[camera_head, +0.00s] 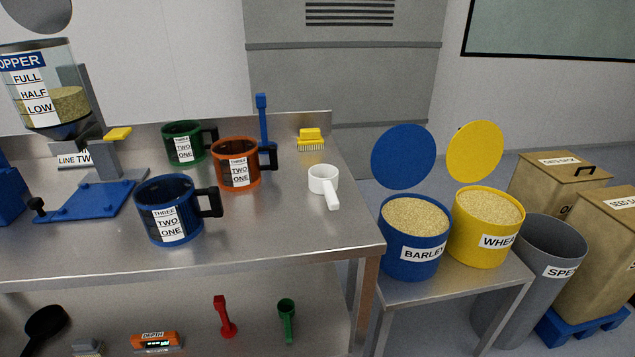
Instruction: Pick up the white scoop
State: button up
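The white scoop (323,183) stands on the right part of the steel table top. Its round cup opens upward and its handle points toward the front edge and slightly right. Nothing touches it. My gripper is not in view.
An orange jug (236,165), a blue jug (173,210) and a green jug (183,142) stand left of the scoop. A yellow brush (311,139) lies behind it. The blue barley bin (412,268) and yellow wheat bin (482,245) stand on a lower table at right. Table around the scoop is clear.

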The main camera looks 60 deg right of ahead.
aim_at(327, 190)
jog(key=z, duration=1.65)
jog(key=u, duration=1.5)
jog(key=z, duration=1.05)
